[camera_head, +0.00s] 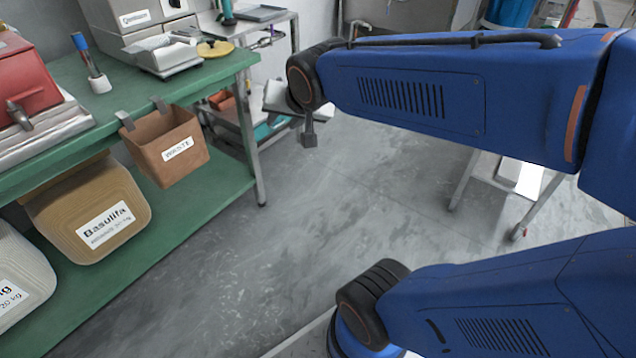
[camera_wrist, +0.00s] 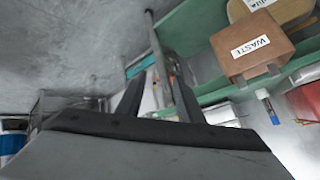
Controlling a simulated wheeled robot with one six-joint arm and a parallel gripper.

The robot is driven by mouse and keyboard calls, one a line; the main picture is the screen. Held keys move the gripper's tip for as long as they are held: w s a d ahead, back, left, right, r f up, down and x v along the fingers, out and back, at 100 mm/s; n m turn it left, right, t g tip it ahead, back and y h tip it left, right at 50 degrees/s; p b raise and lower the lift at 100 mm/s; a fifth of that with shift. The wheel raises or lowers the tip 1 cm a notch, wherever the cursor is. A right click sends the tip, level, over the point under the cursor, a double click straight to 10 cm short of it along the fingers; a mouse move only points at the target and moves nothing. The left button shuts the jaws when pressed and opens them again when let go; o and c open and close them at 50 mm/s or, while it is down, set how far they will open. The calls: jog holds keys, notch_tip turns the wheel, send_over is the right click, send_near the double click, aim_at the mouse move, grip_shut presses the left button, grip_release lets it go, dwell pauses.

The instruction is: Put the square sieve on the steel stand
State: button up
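I cannot make out a square sieve in either view. A steel-legged stand or table (camera_head: 463,181) shows partly behind my blue arm at the right in the head view; its top is hidden, and I cannot tell whether it is the steel stand. My gripper (camera_wrist: 157,92) shows in the wrist view with its two dark fingers apart and nothing between them. In the head view my gripper (camera_head: 309,135) shows only in part beyond the arm's end, above the grey floor.
A green workbench (camera_head: 130,95) fills the left, with a brown WASTE bin (camera_head: 165,147) on its edge and a Basulifa sack (camera_head: 88,210) on its lower shelf. A steel table (camera_head: 235,27) stands at the back. The floor (camera_head: 300,220) between is clear.

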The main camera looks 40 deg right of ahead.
jog(key=s+a+f+n+g, duration=0.1)
jog(key=s+f+n+g, duration=0.1)
jog(key=s, duration=0.6)
jog(key=s+a+f+n+g+y, duration=0.1)
jog(key=s+f+n, duration=0.3)
jog(key=s, duration=0.4)
jog(key=shift+s+n+g, duration=0.3)
jog(key=shift+g, duration=0.3)
jog(key=shift+c, duration=0.6)
